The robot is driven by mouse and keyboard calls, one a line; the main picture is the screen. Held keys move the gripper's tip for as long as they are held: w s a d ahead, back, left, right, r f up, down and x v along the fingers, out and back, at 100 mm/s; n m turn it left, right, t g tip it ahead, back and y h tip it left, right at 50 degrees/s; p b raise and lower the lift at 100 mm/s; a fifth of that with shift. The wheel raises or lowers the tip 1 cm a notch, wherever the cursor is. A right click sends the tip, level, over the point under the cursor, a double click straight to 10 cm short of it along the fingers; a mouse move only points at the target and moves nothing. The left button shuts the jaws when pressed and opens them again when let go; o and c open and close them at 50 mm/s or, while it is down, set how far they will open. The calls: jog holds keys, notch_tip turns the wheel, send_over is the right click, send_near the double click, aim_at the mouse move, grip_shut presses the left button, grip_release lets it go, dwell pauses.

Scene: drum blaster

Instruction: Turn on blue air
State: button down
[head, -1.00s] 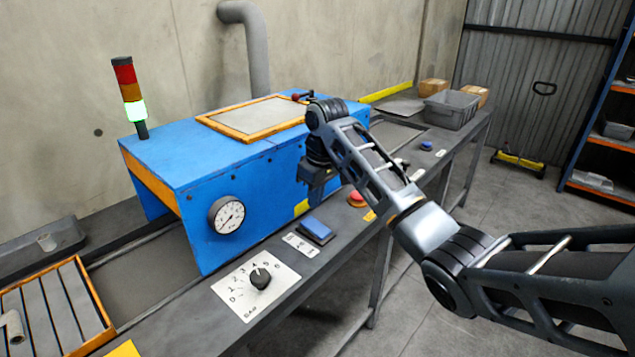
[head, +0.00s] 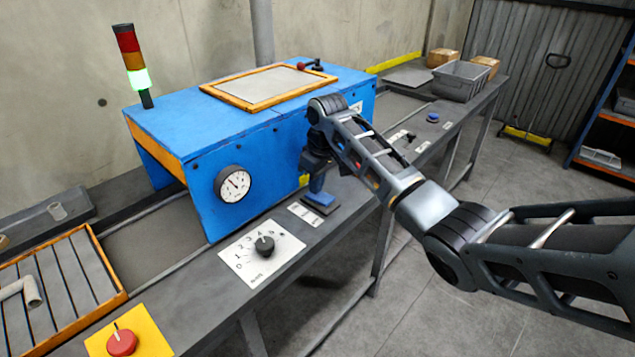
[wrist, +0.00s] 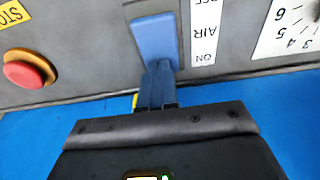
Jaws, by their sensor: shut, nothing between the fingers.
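A blue paddle switch sits on the grey bench edge; its blue face (wrist: 155,40) shows in the wrist view, beside a white label reading "AIR" and "ON". In the head view the blue paddle (head: 320,199) is partly covered by my gripper (head: 318,188). My gripper is shut and empty, pointing down at the paddle. In the wrist view its closed fingertips (wrist: 158,66) overlap the near edge of the paddle and appear to touch it. I cannot tell how far the paddle is pressed.
A numbered dial with a black knob (head: 265,246) lies left of the paddle. A red stop button (wrist: 28,68) is on the other side. The blue machine (head: 240,125) with a round gauge (head: 233,184) stands behind. A stack light (head: 132,65) glows white-green.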

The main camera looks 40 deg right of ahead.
jog(key=shift+s+f, duration=0.1)
jog(key=shift+s, duration=0.2)
jog(key=shift+s+p, duration=0.65)
jog(key=shift+p, duration=0.4)
jog(key=shift+w, duration=0.1)
